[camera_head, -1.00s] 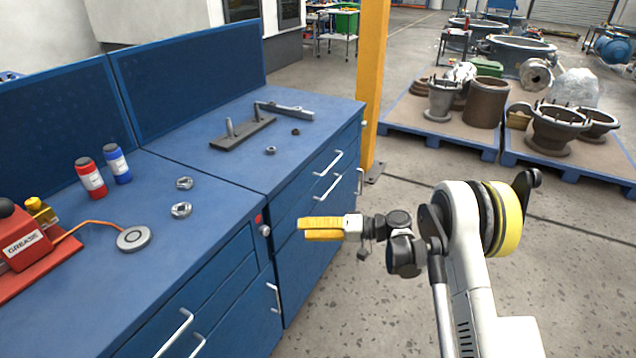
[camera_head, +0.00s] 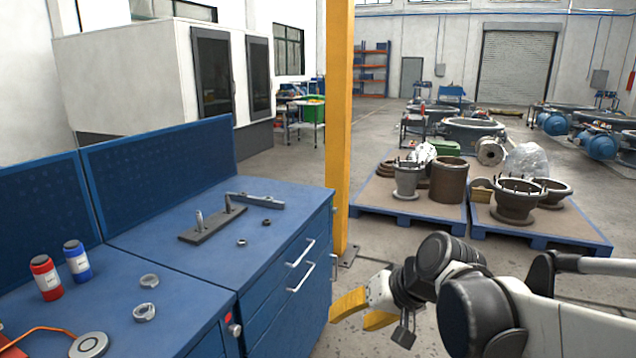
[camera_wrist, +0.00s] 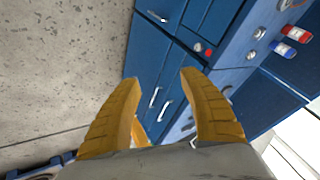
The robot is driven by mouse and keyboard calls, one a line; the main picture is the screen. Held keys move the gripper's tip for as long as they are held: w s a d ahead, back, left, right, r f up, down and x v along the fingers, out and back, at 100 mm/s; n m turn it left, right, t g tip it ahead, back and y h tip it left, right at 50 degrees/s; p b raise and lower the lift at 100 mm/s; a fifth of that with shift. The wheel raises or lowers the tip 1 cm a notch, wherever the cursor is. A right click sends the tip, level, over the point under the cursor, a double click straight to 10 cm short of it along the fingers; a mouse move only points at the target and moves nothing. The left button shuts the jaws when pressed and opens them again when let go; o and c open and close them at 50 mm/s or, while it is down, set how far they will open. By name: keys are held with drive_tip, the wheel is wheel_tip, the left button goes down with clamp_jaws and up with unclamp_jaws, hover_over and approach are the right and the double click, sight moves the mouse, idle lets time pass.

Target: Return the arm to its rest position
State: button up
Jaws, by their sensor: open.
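My gripper (camera_head: 365,311) has yellow fingers and is in the lower middle of the head view, right of the blue workbench cabinet and in front of the yellow post. Its fingers are apart with nothing between them. My white and black arm is bent at the lower right. In the wrist view my gripper (camera_wrist: 160,100) shows two yellow fingers spread apart and empty, with blue cabinet drawers beyond them.
The blue workbench (camera_head: 190,255) stands at the left with red (camera_head: 46,277) and blue (camera_head: 77,261) bottles, metal rings and a dark fixture (camera_head: 212,222). A yellow post (camera_head: 339,130) rises behind my gripper. Pallets (camera_head: 405,205) with valve parts stand beyond. Open floor lies between.

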drive_tip(key=s+d+f+t+h, duration=0.1)
drive_tip(key=s+d+h, duration=0.4)
drive_tip(key=s+d, duration=0.7)
drive_tip(key=s+t, duration=0.1)
drive_tip(key=s, duration=0.2)
drive_tip(key=shift+f+m, duration=0.2)
drive_tip(key=shift+m, duration=0.1)
drive_tip(key=shift+s+d, duration=0.1)
